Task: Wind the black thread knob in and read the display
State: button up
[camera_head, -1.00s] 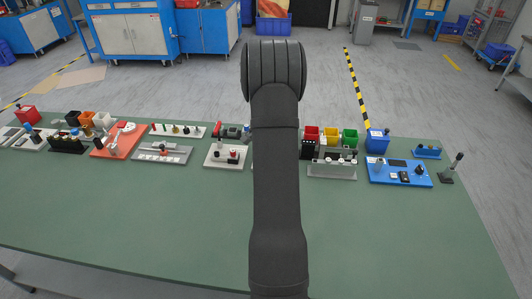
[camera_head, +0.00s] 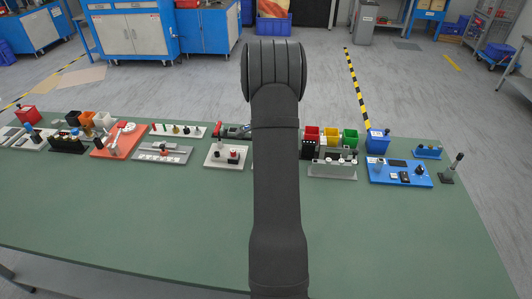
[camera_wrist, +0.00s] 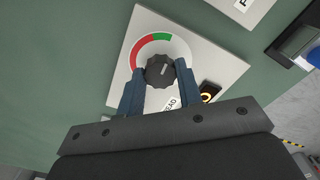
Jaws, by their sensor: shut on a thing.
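In the wrist view, the black ribbed thread knob (camera_wrist: 160,71) has a pale pointer line and stands on a white plate (camera_wrist: 118,88). A red and green arc (camera_wrist: 152,41) curves round its upper side. My gripper (camera_wrist: 161,75) has its two blue-grey fingers on opposite sides of the knob, shut on it. A label on the plate (camera_wrist: 170,104) is partly covered by a finger; the letters "EAD" show. In the head view, my arm hides the knob and gripper. I cannot make out a readable display.
In the wrist view, a black part with a yellow ring (camera_wrist: 209,92) sits close to the right finger. Another pale plate (camera_wrist: 243,8) lies above. In the head view, fixtures such as a blue plate (camera_head: 400,178) line the table's back; the green front (camera_head: 130,215) is clear.

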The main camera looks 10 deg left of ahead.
jog(key=o, duration=1)
jog(key=shift+c, duration=0.2)
notch_tip(320, 180, up, 17)
jog(key=shift+r, duration=0.2)
notch_tip(320, 180, down, 18)
jog(key=shift+r, duration=0.25)
dwell(0.6)
